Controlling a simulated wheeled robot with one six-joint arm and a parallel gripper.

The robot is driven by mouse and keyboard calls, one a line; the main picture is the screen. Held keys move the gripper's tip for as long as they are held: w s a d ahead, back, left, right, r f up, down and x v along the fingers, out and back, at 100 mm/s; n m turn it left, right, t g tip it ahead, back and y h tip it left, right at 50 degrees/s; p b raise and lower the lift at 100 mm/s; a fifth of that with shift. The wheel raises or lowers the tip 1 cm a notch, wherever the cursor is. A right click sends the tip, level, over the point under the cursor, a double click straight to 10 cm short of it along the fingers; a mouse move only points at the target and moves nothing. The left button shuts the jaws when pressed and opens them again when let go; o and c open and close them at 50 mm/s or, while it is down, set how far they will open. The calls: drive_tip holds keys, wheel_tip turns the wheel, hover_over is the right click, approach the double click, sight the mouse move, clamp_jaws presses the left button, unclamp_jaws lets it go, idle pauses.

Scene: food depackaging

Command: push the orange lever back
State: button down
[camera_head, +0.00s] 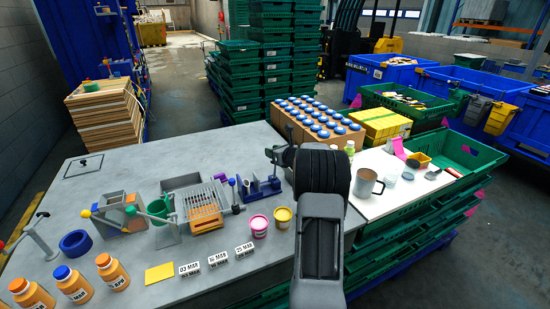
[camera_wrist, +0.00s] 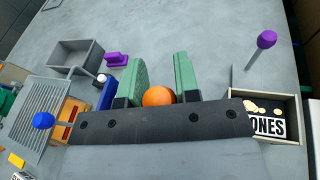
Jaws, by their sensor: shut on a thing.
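The orange ball knob of the lever (camera_wrist: 158,96) shows in the wrist view, low between the two green fingers of my gripper (camera_wrist: 162,75). The fingers are shut on the knob, one on each side. The lever's shaft and base are hidden under the gripper's dark front edge. In the head view my gripper (camera_head: 274,156) is above the far right part of the grey table, beside the blue fixture (camera_head: 262,188). The orange lever cannot be made out in the head view, where my arm covers that area.
In the wrist view, a box labelled "ONES" (camera_wrist: 289,104) and a purple-knobbed lever (camera_wrist: 266,40) stand to the right. A grey tray (camera_wrist: 74,57) and slotted grate (camera_wrist: 38,108) are to the left. Bottles with blue caps (camera_head: 318,118) stand behind the table.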

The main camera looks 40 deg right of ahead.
drive_tip(key=shift+w+d+f+b, duration=0.1)
drive_tip(key=shift+w+f+b, duration=0.3)
drive_tip(key=shift+w, duration=0.35)
drive_tip(key=shift+f, duration=0.15)
drive_tip(key=c, duration=1.2)
unclamp_jaws()
drive_tip(key=shift+c, duration=0.2)
drive_tip(key=shift+o, duration=0.8)
drive_tip(key=shift+w+d+f, duration=0.1)
drive_tip(key=shift+w+d, duration=0.05)
drive_tip(key=shift+d, duration=0.05)
drive_tip(key=shift+o, duration=1.1)
drive_tip(key=shift+r, duration=0.3)
drive_tip(key=a+b+v, duration=0.1)
drive_tip(key=b+v, duration=0.1)
drive_tip(key=v, duration=1.1)
drive_tip(key=shift+s+d, duration=0.4)
drive_tip(key=shift+d, duration=0.1)
drive_tip(key=shift+r, duration=0.15)
